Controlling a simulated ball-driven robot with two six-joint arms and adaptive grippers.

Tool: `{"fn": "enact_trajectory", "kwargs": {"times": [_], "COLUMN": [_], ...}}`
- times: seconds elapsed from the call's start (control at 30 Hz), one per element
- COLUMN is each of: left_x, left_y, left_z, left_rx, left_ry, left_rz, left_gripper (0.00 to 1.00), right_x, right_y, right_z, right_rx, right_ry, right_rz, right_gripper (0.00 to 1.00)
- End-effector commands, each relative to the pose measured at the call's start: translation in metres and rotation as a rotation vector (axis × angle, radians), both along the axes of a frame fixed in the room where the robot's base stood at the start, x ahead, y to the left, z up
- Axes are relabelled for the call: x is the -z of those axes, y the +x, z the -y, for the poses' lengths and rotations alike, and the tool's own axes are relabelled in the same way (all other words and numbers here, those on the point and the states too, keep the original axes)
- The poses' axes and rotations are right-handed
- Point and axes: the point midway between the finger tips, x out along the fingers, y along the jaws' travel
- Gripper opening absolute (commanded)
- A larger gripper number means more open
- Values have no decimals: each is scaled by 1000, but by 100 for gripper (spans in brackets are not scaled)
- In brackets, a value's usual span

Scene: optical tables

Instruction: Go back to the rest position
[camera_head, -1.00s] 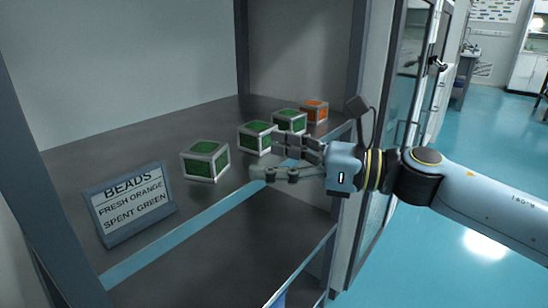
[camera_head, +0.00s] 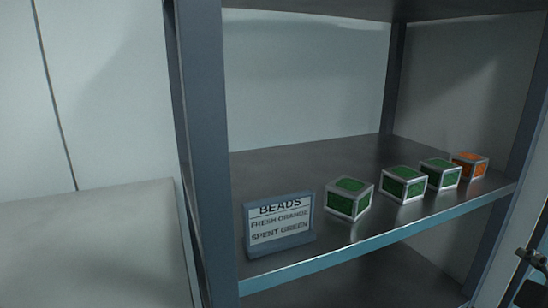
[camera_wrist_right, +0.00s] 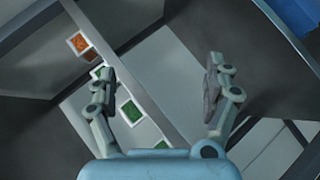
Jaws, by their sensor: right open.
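My right gripper (camera_wrist_right: 160,68) is open and empty in the right wrist view, its two fingers spread wide. Beyond its fingers, to the left, a row of cubes lies along the shelf edge, apart from the gripper as far as I can tell. In the head view the near green cube (camera_head: 349,198), the middle green cube (camera_head: 404,184), the far green cube (camera_head: 440,173) and the orange cube (camera_head: 468,165) stand in a row on the shelf (camera_head: 300,165). My left gripper is not in view.
A sign (camera_head: 280,222) reading beads, fresh orange, spent green stands at the shelf's left front. Rack posts, one at the left (camera_head: 203,150), frame the shelf. A dark fitting (camera_head: 530,262), unclear, shows at the lower right. The shelf behind the cubes is bare.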

Motion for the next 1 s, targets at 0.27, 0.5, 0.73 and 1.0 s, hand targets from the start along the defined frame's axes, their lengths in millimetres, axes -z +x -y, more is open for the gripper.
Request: {"fn": "enact_trajectory", "kwargs": {"times": [0.27, 0.5, 0.73, 1.0], "left_x": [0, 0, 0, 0], "left_y": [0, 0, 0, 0], "left_z": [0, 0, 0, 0], "left_rx": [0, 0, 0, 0], "left_ry": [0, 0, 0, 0], "left_rz": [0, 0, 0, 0], "left_gripper": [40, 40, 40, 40], "right_x": [57, 84, 161, 285], "right_y": [-97, -153, -144, -163], "right_z": [-42, -75, -66, -54], "right_rx": [368, 568, 585, 617], "right_ry": [502, 703, 692, 683], "right_rz": [-332, -543, -565, -607], "right_gripper": [85, 85, 85, 85]}}
